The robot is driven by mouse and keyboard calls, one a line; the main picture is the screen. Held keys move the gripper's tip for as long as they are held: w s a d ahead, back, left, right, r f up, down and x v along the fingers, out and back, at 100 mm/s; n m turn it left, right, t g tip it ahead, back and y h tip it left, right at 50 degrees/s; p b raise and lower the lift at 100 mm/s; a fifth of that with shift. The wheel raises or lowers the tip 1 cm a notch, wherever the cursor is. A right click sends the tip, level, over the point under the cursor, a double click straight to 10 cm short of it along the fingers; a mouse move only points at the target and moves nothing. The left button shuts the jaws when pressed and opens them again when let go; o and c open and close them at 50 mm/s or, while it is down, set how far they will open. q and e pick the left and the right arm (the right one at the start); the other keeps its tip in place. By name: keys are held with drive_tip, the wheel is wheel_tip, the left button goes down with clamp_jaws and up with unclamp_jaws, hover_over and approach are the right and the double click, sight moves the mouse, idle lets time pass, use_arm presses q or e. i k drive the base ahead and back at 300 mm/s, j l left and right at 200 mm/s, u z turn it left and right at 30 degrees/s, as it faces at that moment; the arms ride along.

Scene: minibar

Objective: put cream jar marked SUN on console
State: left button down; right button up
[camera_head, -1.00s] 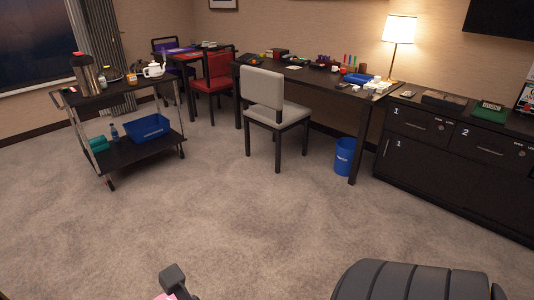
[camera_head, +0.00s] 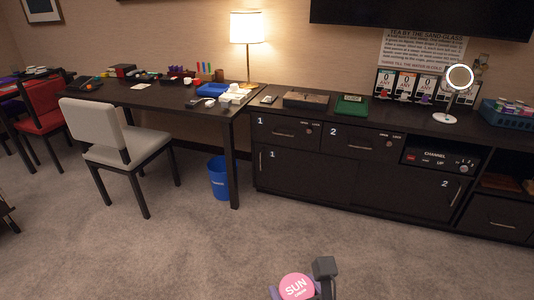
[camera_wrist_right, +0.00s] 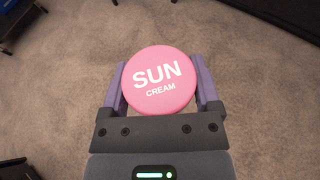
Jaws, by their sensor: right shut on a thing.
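The pink cream jar (camera_head: 296,287) with SUN on its round lid shows at the bottom of the head view. In the right wrist view the jar (camera_wrist_right: 159,80) reads SUN CREAM and sits between both fingers. My right gripper (camera_wrist_right: 160,88) is shut on it and holds it above the carpet, with its lid facing the wrist camera. The console (camera_head: 365,155) is the long dark cabinet along the back wall, well beyond the gripper. Its top bears several things. My left gripper is not in view.
On the console are a dark tray (camera_head: 306,100), a green box (camera_head: 351,106), a lit round mirror (camera_head: 459,78) and a blue basket (camera_head: 507,115). A desk (camera_head: 150,97), a grey chair (camera_head: 97,130) and a blue bin (camera_head: 218,178) stand left. Carpet before the console is clear.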

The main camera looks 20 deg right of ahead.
sight(396, 117)
drive_tip(key=i+l+z, duration=0.6)
drive_tip(key=i+z, duration=0.2)
drive_tip(key=i, duration=0.25)
drive_tip(key=i+z, duration=0.35)
drive_tip(key=i, duration=0.2)
drive_tip(key=i+z, duration=0.15)
drive_tip(key=i, duration=0.3)
drive_tip(key=i+j+z, duration=0.15)
drive_tip(key=i, duration=0.3)
drive_tip(key=i+j+z, duration=0.15)
drive_tip(key=i, duration=0.3)
drive_tip(key=i+j+z, duration=0.15)
drive_tip(key=i, duration=0.3)
drive_tip(key=i+j+z, duration=0.15)
drive_tip(key=i, duration=0.3)
drive_tip(key=j, duration=0.1)
